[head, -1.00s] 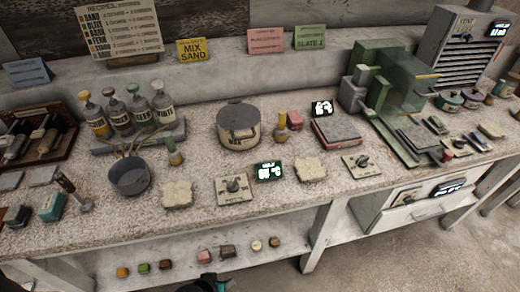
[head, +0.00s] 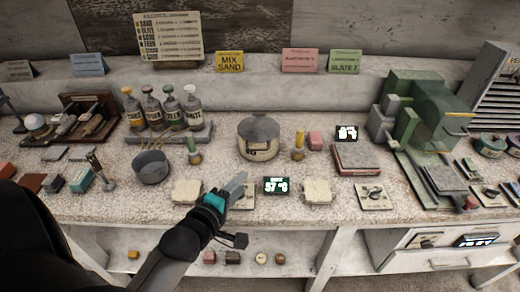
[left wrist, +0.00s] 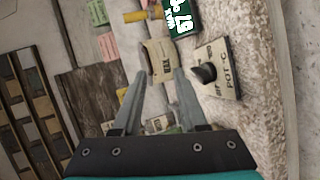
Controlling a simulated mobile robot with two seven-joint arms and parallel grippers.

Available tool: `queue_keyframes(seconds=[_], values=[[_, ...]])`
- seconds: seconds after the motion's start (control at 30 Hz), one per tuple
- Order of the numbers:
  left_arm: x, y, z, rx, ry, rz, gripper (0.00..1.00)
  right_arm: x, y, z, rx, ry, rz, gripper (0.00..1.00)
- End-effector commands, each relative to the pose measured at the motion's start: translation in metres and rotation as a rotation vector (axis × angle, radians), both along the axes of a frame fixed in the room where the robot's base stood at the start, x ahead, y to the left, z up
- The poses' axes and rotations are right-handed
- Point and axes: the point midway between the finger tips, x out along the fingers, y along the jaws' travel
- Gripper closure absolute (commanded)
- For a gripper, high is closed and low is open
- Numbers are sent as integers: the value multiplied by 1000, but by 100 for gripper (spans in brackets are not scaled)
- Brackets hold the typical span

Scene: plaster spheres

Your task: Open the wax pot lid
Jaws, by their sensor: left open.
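The wax pot (head: 258,147) is a cream, round pot with a dark label, standing upright on the stone-topped bench. Its grey lid (head: 260,128) sits on top, closed. My left gripper (head: 238,181) is in front of the pot, slightly to its left and apart from it, above the control plate. In the left wrist view the open, empty fingers (left wrist: 160,74) point toward the pot (left wrist: 160,58), whose label shows between and beyond the tips. The lid is hard to make out there. My right gripper is not in view.
A dial plate (left wrist: 218,68) marked POT and a lit display (head: 277,186) lie before the pot. A yellow-topped tool (head: 299,145) stands right of it, a small brass-based one (head: 194,150) left. A grey bowl (head: 151,168) and bottles stand further left. A green machine (head: 435,115) stands right.

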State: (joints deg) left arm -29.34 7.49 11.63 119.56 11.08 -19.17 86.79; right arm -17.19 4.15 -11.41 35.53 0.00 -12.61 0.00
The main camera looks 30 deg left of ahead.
Motion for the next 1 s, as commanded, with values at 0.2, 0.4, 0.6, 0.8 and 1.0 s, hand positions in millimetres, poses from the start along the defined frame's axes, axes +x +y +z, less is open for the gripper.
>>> queue_keyframes(seconds=[0.2,0.4,0.6,0.8,1.0], values=[[5,18,13,-140,-118,72,58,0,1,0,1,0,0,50],[18,21,11,-149,-128,75,58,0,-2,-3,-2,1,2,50],[46,25,5,-146,-128,74,58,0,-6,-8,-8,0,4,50],[77,30,-2,-145,-127,74,58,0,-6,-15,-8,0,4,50],[107,34,-8,-144,-124,74,58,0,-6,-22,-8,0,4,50]])
